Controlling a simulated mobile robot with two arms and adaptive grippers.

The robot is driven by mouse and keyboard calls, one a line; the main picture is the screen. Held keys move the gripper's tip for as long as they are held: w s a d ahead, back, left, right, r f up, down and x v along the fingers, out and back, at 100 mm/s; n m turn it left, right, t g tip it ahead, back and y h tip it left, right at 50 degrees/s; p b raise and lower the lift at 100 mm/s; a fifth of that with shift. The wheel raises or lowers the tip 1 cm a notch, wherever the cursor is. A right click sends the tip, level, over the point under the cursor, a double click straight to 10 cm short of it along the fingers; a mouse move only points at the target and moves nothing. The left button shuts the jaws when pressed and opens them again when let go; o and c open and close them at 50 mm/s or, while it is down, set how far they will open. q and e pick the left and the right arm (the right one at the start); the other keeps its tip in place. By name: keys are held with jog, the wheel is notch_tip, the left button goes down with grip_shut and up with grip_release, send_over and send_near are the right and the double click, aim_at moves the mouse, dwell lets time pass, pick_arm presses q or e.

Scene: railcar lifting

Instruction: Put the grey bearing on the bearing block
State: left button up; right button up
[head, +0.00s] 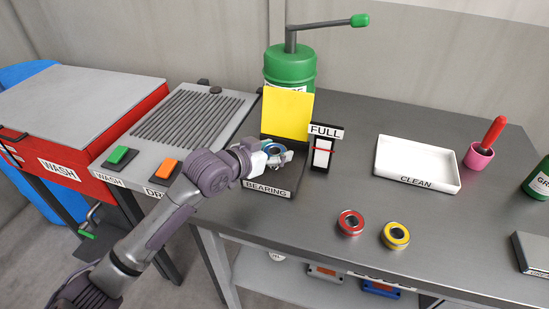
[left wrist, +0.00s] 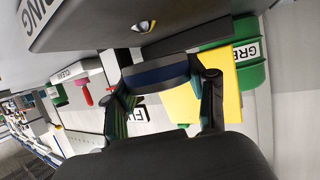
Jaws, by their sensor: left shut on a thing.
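The bearing block (head: 270,189) is a dark block labelled BEARING, on the table's left part in the head view. My left gripper (head: 275,152) is over the block and shut on a bearing with a blue ring (head: 275,147). In the left wrist view the bearing (left wrist: 155,76) shows as a dark ring with a blue band between both fingers. The block (left wrist: 200,20) fills the top of that turned view, with a small shiny part (left wrist: 144,25) on it. I cannot tell whether bearing and block touch. My right gripper is not in view.
A yellow panel (head: 287,112) and a green grease pump (head: 290,66) stand behind the block. A FULL gauge (head: 322,153) is close on its right. Red-ringed (head: 350,223) and yellow-ringed (head: 395,235) bearings lie front right. A white CLEAN tray (head: 418,144) is farther right.

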pick_arm(q)
notch_tip(320, 180, down, 3)
jog(key=shift+r, duration=0.1)
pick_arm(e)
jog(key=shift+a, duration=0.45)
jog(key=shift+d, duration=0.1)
pick_arm(q)
jog(key=o, duration=1.2)
jog(key=shift+c, duration=0.2)
jog(key=shift+o, duration=1.2)
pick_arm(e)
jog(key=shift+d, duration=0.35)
